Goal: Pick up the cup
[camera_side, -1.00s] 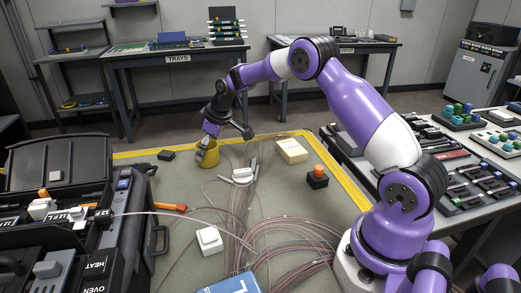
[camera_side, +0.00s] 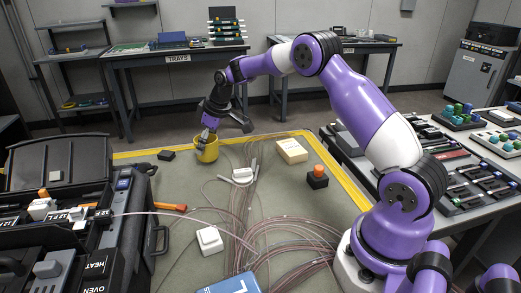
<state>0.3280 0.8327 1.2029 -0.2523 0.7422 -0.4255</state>
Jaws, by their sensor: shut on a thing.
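The yellow cup (camera_side: 208,151) stands near the far left part of the table mat. It looks upright, and its dark opening faces up. My gripper (camera_side: 205,139) reaches down to the cup from above. It is shut on the cup's rim or wall, with a finger at the near left side. The small size of the view hides the exact contact, and I cannot tell whether the cup's base is on the mat or slightly above it.
The mat (camera_side: 186,212) has a yellow edge. Cables (camera_side: 240,215) spread across its middle. A cream box (camera_side: 291,151), a white block (camera_side: 210,240), an orange-topped black block (camera_side: 317,177) and an orange-handled tool (camera_side: 170,206) lie around. A black case (camera_side: 60,160) stands at left.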

